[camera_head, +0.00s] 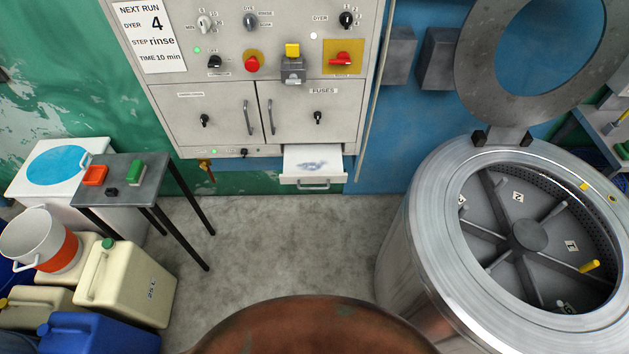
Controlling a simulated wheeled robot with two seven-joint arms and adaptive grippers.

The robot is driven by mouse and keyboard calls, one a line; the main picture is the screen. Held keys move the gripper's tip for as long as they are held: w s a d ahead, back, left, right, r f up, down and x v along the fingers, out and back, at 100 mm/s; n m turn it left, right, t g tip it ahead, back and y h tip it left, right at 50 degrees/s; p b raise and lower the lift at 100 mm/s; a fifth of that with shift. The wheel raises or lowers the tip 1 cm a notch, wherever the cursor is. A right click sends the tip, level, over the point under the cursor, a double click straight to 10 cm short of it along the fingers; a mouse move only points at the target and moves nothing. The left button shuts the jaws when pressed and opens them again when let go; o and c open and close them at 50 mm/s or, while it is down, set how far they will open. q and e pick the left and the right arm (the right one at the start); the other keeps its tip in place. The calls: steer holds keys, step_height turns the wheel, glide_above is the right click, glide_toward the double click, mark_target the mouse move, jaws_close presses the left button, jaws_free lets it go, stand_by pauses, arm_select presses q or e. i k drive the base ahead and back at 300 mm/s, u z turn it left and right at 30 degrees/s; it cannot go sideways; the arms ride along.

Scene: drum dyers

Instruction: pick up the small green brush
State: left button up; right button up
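A small green block with a pale underside (136,172), which looks like the small green brush, lies on a small grey table (148,196) at the left. It sits at the right of the table top, beside an orange-red block (95,176) and a small black piece (112,192). Bristles are too small to make out. Neither of my grippers is in view, and nothing touches the green block.
White and cream containers (128,285) and a blue can (98,335) crowd the lower left. A control cabinet has an open drawer (314,164). A large open steel drum (408,265) stands right. A rounded brown surface (310,328) fills the bottom middle. Grey floor between is clear.

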mark_target(136, 174)
steer(key=u, duration=1.45)
